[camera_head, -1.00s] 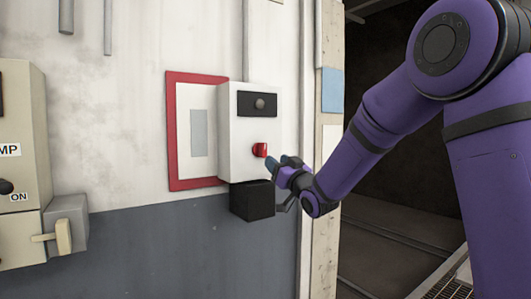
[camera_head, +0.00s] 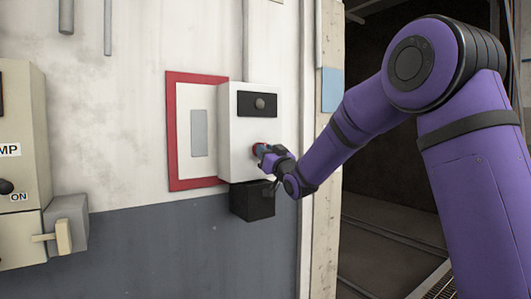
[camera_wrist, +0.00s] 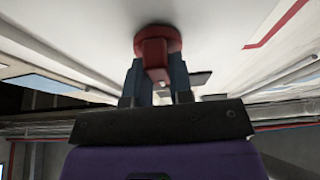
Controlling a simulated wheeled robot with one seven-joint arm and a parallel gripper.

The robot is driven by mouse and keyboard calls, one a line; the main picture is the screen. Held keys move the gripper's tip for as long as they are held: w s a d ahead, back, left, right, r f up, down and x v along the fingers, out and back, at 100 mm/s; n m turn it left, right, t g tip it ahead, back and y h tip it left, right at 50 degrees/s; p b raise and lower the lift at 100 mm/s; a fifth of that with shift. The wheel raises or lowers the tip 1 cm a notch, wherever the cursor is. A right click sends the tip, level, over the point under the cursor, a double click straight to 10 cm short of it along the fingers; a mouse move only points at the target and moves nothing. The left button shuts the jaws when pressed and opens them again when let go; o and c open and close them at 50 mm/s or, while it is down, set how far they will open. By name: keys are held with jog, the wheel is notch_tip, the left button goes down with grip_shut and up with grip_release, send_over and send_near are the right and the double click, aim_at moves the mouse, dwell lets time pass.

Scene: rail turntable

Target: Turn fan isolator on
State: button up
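The red rotary knob (camera_head: 255,149) sits on the front of a white box (camera_head: 237,135) on the wall, below a black panel with a round grey button. My gripper (camera_head: 264,153) is at the knob and covers most of it in the head view. In the wrist view the knob (camera_wrist: 157,40) has a round base and a bar handle. The two blue-grey fingers of my gripper (camera_wrist: 155,72) stand on either side of that handle. They look very close to it, but I cannot tell whether they press on it. No label shows on the white box.
A red-framed panel (camera_head: 198,182) is left of the white box, and a black box (camera_head: 252,201) hangs under it. Farther left is a beige cabinet (camera_head: 22,130) with a grey lever box (camera_head: 67,225). A dark doorway (camera_head: 385,170) opens at right.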

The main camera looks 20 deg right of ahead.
grip_shut()
jog(key=shift+m, duration=0.4)
jog(key=shift+m+g+h, duration=0.55)
jog(key=shift+m+h, duration=0.9)
jog(key=shift+m, duration=2.15)
jog(key=shift+m+g+h, duration=0.6)
jog(key=shift+m+h, duration=0.8)
jog(key=shift+m, duration=2.2)
jog(key=shift+m+g+h, duration=0.55)
jog(key=shift+m+h, duration=0.9)
jog(key=shift+m, duration=2.15)
